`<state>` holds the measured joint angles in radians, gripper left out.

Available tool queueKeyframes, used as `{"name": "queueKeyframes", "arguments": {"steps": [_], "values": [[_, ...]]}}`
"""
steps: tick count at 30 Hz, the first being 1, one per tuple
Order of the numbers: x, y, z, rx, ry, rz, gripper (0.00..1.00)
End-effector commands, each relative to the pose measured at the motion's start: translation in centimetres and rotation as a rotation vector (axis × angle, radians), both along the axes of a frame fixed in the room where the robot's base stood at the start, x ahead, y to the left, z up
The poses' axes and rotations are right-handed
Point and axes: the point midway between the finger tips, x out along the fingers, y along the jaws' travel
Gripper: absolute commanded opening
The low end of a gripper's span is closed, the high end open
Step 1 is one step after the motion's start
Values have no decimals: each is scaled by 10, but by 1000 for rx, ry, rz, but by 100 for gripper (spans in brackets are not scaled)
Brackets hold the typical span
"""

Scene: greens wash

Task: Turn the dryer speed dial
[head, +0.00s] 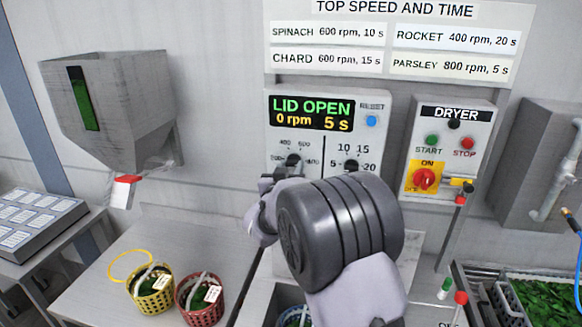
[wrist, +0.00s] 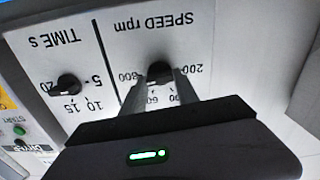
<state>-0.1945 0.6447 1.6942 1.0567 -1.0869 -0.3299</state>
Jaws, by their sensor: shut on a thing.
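The speed dial (wrist: 158,71) is a black knob on the white control panel (head: 376,112), seen upside down in the wrist view under "SPEED rpm". In the head view the speed dial (head: 293,160) shows just above my gripper (head: 282,179). In the wrist view my gripper (wrist: 160,80) has one finger on each side of the knob and is shut on it. The fingers hide part of the numbers around it. Where the knob points is hard to tell. The display (head: 311,113) reads "LID OPEN", "0 rpm" and "5 s".
The time dial (head: 351,165) is close to the right. A blue reset button (head: 371,121) sits above it. The dryer box (head: 449,150) has start, stop and red rotary switches. A grey hopper (head: 115,108) hangs at left. Yellow (head: 150,296) and red (head: 199,302) baskets stand below.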

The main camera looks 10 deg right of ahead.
Motion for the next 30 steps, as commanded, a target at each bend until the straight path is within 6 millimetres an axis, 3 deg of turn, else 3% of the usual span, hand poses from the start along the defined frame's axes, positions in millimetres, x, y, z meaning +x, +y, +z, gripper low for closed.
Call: {"name": "queueKeyframes", "arguments": {"steps": [30], "values": [[0,1,1,-767,317,0,0]]}}
